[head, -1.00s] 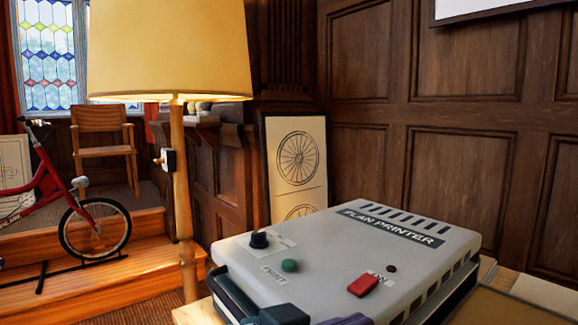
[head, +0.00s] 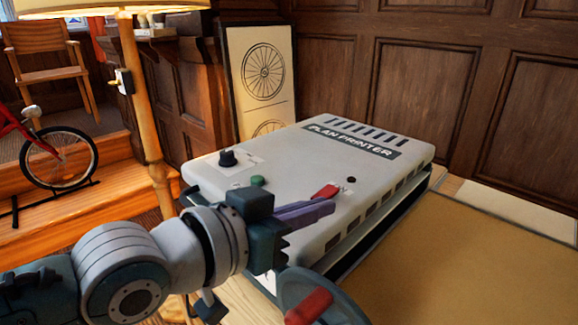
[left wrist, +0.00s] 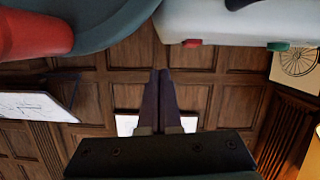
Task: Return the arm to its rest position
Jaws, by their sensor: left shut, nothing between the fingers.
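My left arm comes in from the left in the head view. Its gripper (head: 318,212) has purple fingers closed together with nothing between them. The fingers lie across the near right part of the grey plan printer (head: 290,160) in the picture, just below its red switch (head: 326,191); I cannot tell whether they touch it. My right gripper is not in view.
A grey-green wheel with a red handle (head: 309,308) stands close below the left gripper. A green button (head: 257,181) and black knob (head: 227,158) are on the printer. A lamp (head: 145,100) stands left, and a tan board (head: 460,255) lies right.

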